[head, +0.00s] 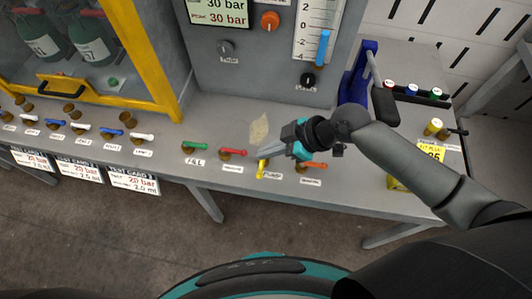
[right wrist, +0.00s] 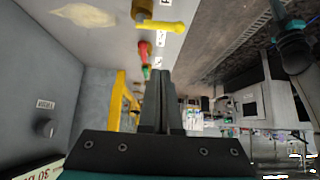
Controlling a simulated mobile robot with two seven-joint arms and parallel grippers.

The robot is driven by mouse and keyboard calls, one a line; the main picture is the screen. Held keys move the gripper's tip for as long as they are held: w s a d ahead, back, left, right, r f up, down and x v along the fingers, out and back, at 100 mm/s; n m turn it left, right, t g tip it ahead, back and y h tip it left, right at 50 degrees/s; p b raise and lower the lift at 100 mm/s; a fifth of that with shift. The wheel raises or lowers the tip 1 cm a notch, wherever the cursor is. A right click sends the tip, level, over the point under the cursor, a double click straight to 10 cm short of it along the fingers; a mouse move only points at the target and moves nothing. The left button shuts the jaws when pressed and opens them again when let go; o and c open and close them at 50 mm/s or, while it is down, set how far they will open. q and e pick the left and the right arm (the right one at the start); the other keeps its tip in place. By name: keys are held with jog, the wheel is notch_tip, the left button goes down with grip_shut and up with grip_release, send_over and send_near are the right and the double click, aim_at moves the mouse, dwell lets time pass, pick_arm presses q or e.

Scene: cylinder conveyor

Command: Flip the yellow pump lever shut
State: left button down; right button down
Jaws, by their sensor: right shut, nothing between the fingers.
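The yellow pump lever (head: 262,168) is on the bench top near its front edge, beside a "PUMP" label. Its handle points toward the front edge, unlike the red lever's sideways handle. In the right wrist view the yellow lever (right wrist: 165,27) sticks out from a brass valve body (right wrist: 143,9), beyond the fingertips. My right gripper (head: 268,152) is shut and empty, its tips just behind the lever in the head view. I cannot tell whether they touch it; the right wrist view shows the fingers (right wrist: 161,75) apart from it.
A red lever (head: 233,152) and a green lever (head: 195,147) are left of the pump lever; an orange-red lever (head: 314,165) is close on its right. The gauge panel (head: 255,75) stands behind. A blue stand with a dark handle (head: 384,105) is behind my right forearm.

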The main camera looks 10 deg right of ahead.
aim_at(260, 167)
jog(key=b+x, duration=0.1)
jog(key=x, duration=0.7)
jog(key=shift+a+f, duration=0.1)
jog(key=shift+f, duration=0.05)
jog(key=d, duration=0.1)
jog(key=d+f, duration=0.1)
jog(key=shift+s+d, duration=0.3)
jog(key=shift+s, duration=0.1)
jog(key=shift+s+d, duration=0.15)
jog(key=shift+d, duration=0.3)
